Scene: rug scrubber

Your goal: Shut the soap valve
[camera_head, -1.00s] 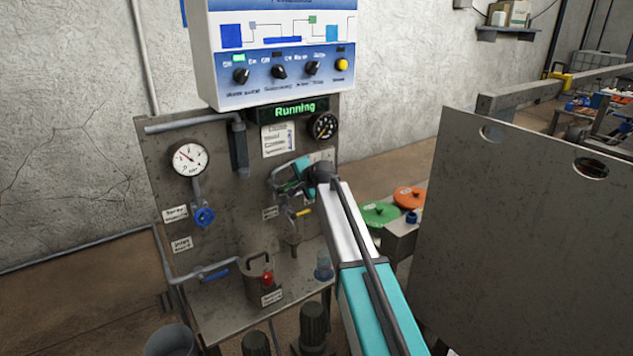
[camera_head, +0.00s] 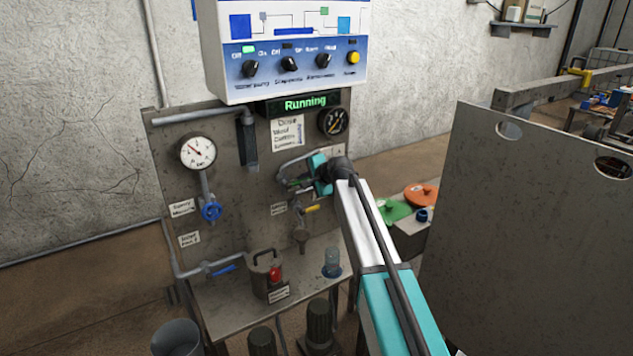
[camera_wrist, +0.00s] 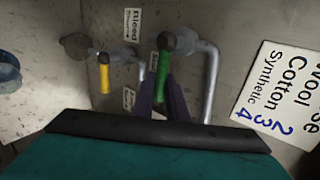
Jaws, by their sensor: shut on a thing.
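A lever with a green handle (camera_wrist: 165,72) sits on a bent grey pipe in the wrist view. The fingers of my gripper (camera_wrist: 162,98) are shut around the lower part of this handle. A second lever with a yellow handle (camera_wrist: 104,72) stands to its left, apart from my fingers. In the head view my gripper (camera_head: 301,188) reaches the panel just above the yellow handle (camera_head: 312,208). There my wrist partly hides the green handle. A "Bleed" label (camera_wrist: 133,22) stands between the two levers. No soap label can be read for certain.
The metal panel (camera_head: 225,230) carries a pressure gauge (camera_head: 198,152), a blue valve wheel (camera_head: 211,211) and pipes. A control box (camera_head: 290,50) with knobs hangs above the "Running" display (camera_head: 306,102). A lidded pot (camera_head: 265,272) stands on the shelf below. A large plate (camera_head: 530,230) stands right.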

